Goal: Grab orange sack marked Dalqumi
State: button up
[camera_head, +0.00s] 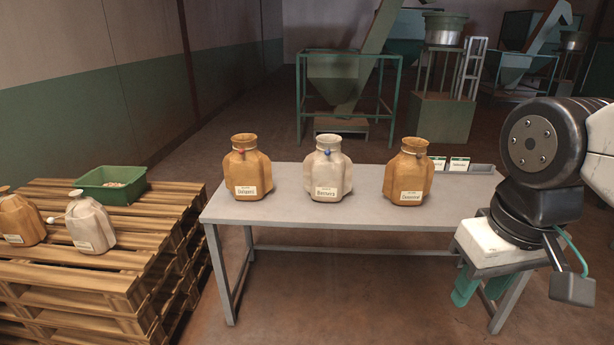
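Two orange sacks stand upright on the grey table. The left orange sack (247,170) has a red tag at its neck and a white label that seems to read Dalqumi, though the print is small. The right orange sack (408,175) has a label I cannot read surely. A cream sack (328,172) with a blue tag stands between them. Another orange sack (20,220) on the pallets is cut by the left edge, its label unreadable. My gripper (482,290) points down at the table's right front, apart from all sacks. Its teal fingers are apart, with nothing between them.
The grey table (290,210) has bare room around the sacks; small label cards (459,164) and a grey tray (482,169) lie at its back right. Stacked wooden pallets (80,270) at left hold a cream sack (90,225) and a green crate (97,190). Hoppers stand behind.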

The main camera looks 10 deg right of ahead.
aim_at(248, 175)
jog(key=u, duration=1.45)
jog(key=i, duration=2.35)
jog(key=z, duration=2.9)
